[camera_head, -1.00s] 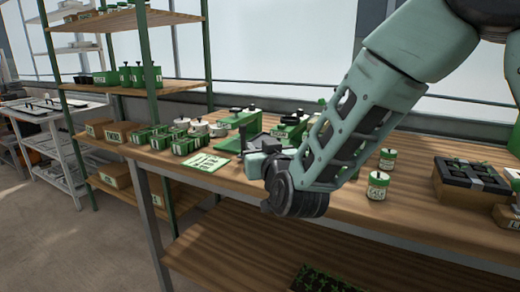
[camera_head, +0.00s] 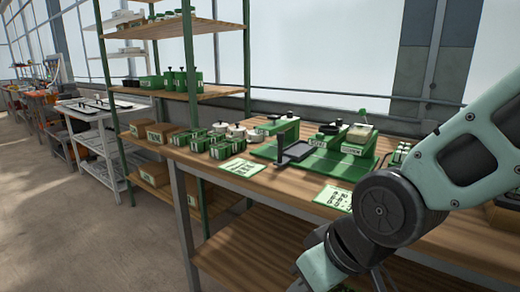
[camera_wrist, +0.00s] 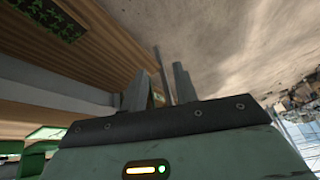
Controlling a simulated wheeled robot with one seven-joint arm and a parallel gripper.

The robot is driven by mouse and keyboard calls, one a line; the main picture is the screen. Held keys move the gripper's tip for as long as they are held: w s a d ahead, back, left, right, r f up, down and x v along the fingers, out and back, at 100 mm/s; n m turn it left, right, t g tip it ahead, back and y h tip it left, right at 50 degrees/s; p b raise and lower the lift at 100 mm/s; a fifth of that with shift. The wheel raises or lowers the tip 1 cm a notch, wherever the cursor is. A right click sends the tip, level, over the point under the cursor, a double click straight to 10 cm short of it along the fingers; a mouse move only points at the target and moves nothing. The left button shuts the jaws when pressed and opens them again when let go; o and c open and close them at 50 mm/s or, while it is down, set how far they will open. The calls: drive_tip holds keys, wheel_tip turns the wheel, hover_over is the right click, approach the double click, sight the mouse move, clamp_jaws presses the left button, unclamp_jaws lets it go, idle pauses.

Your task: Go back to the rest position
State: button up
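My gripper (camera_wrist: 158,76) shows in the wrist view with its two grey fingers apart and nothing between them. It hangs low, with bare floor and a wooden shelf edge beyond it. In the head view my arm comes in from the right and bends down in front of the bench; the fingers are not clearly seen there. The green tray seeder station (camera_head: 325,163) stands on the wooden bench (camera_head: 225,181), apart from my arm.
A white and green card (camera_head: 238,168) and several green boxes (camera_head: 221,150) lie on the bench. Another card (camera_head: 333,197) lies close to my elbow. A green-posted shelf rack (camera_head: 215,93) stands behind at left. The floor (camera_head: 90,235) at left is clear.

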drive_tip(key=s+d+n+g+h, duration=0.1)
drive_tip(key=s+d+g+h, duration=0.2)
drive_tip(key=s+d, duration=0.55)
wheel_tip(320, 180, up, 15)
drive_tip(key=s+a+p, duration=0.1)
drive_tip(key=p, duration=1.4)
drive_tip(key=shift+s+a+p, duration=0.25)
drive_tip(key=shift+a+p, duration=0.1)
idle(0.5)
